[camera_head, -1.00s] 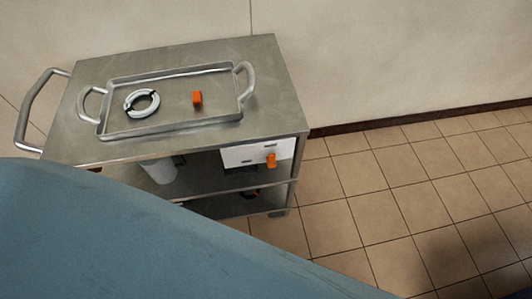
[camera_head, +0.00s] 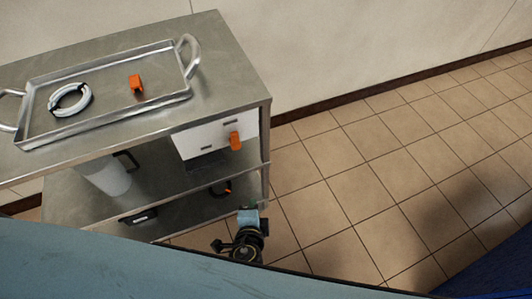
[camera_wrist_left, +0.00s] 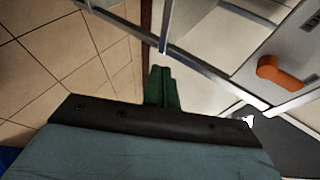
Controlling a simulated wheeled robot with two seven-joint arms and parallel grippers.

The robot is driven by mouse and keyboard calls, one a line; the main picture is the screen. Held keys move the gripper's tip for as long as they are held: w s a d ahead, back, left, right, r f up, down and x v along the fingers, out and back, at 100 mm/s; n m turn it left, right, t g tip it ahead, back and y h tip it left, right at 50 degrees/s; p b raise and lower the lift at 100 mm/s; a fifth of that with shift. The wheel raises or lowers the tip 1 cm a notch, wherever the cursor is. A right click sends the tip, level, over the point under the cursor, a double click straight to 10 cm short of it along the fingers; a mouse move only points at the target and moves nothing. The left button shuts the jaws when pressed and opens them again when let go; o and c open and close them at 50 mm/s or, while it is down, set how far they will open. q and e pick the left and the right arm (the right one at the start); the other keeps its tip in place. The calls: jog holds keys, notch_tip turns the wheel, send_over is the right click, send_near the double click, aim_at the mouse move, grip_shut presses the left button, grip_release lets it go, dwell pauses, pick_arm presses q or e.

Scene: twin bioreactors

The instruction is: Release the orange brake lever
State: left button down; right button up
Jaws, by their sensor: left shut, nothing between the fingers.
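An orange lever (camera_head: 235,141) sticks out from the front of a white box (camera_head: 218,133) under the cart's top. It shows large at the right of the left wrist view (camera_wrist_left: 280,72), on a pale panel. A smaller black part with orange (camera_head: 227,188) is on the lower shelf; which orange part is the brake lever I cannot tell for certain. My left gripper (camera_head: 263,228) is low by the cart's near right corner, shut and empty. Its green fingers (camera_wrist_left: 162,80) are apart from the lever in the wrist view. My right gripper is not in view.
A white container (camera_head: 108,178) stands on the lower shelf. Tiled floor (camera_head: 370,190) to the right is clear. A wall runs behind.

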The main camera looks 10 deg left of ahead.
aim_at(234, 139)
pick_arm(q)
jog(key=w+d+r+t+y+b, duration=0.2)
jog(key=r+t, duration=0.3)
jog(key=r, duration=1)
jog(key=shift+w+t+y+b, duration=0.3)
jog(key=shift+w+b, duration=0.25)
jog(key=shift+w, duration=0.15)
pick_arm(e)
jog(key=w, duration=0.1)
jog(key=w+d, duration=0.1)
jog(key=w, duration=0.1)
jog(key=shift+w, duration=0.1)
pick_arm(q)
jog(key=shift+r, duration=0.1)
jog(key=w+a, duration=0.1)
jog(key=w, duration=0.1)
jog(key=w+a, duration=0.2)
jog(key=w, duration=0.1)
jog(key=w+a, duration=0.2)
jog(key=shift+w+a, duration=0.2)
jog(key=shift+w, duration=0.15)
jog(key=shift+s+a, duration=0.1)
jog(key=shift+a, duration=0.1)
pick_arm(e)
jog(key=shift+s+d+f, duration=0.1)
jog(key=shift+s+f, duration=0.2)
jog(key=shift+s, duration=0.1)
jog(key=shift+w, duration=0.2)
